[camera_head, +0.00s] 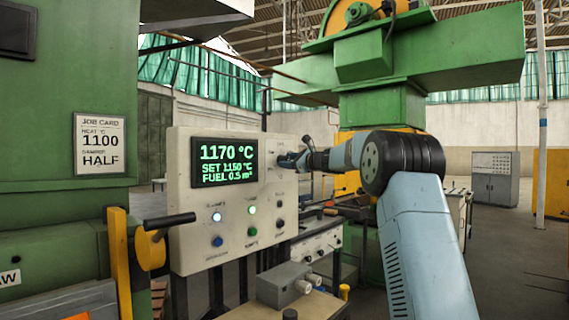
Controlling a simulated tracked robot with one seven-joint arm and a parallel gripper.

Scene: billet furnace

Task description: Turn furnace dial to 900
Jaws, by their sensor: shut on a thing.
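The furnace control panel (182,160) is a cream box left of centre. Its display (224,161) reads 1170 °C in large green text, with SET 1150 °C and FUEL 0.5 m³ below. My gripper (289,159) reaches in from the right and is shut on the furnace dial at the panel's upper right. The fingers cover most of the dial, so its pointer and scale cannot be read.
Small lamps and buttons (252,231) sit below the display. A job card (101,143) on the green furnace reads 1100 and HALF. A black-handled lever (168,221) on a yellow mount juts out in front of the panel's left side. A grey box (284,285) stands below.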

